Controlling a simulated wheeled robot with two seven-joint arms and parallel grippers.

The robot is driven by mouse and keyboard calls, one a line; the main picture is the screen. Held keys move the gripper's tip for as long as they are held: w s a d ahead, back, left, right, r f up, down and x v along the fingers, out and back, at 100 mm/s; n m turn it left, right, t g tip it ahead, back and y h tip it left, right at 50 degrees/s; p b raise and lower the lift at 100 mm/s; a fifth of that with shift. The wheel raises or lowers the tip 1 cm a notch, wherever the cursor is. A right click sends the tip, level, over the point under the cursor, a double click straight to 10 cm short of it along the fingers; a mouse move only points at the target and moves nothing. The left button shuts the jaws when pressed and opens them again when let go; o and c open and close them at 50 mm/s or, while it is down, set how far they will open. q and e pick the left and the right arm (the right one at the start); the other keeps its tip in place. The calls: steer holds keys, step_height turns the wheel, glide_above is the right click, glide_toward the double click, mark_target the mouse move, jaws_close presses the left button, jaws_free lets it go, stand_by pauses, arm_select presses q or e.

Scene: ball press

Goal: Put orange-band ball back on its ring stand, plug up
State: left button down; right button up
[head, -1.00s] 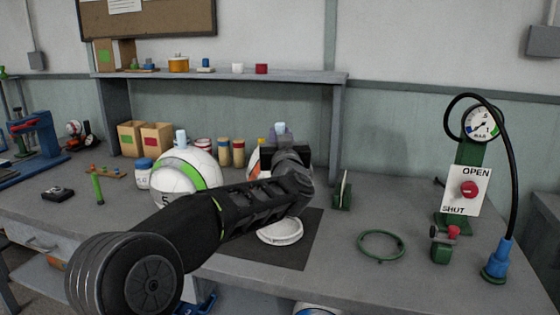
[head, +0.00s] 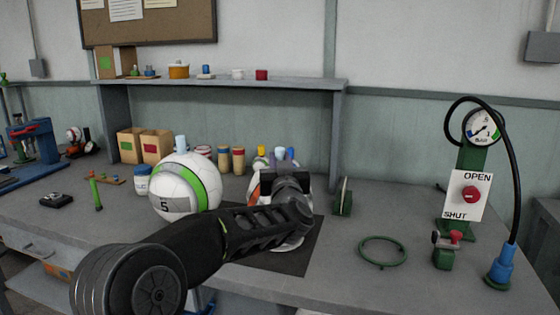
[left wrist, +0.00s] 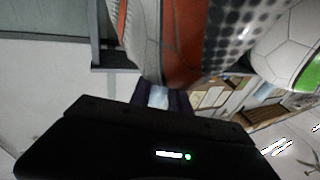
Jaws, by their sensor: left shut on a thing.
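The orange-band ball (head: 254,189) is mostly hidden behind my left gripper (head: 282,162) in the head view. In the left wrist view the ball (left wrist: 180,40) shows white panels, an orange band and a dotted dark patch. My left gripper (left wrist: 158,97) is shut on the pale plug (left wrist: 158,96), and the plug points up in the head view. The white ring stand (head: 290,244) shows only in part below my arm on the dark mat (head: 275,261). Whether the ball touches the ring is hidden. My right gripper is not in view.
A green-band ball (head: 180,190) stands to the left of the mat. A green ring (head: 383,252), a small green stand (head: 343,198) and a gauge post with an OPEN/SHUT valve (head: 468,195) are to the right. Jars and boxes line the back.

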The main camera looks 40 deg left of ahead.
arm_select(q)
steer(key=shift+f, duration=0.15)
steer(key=c, duration=1.2)
jaws_free()
steer(key=shift+c, duration=0.2)
steer(key=shift+r+p, duration=0.3)
steer(key=shift+r, duration=0.15)
steer(key=v, duration=1.2)
steer(key=shift+f, duration=0.2)
steer(key=shift+d, duration=0.1)
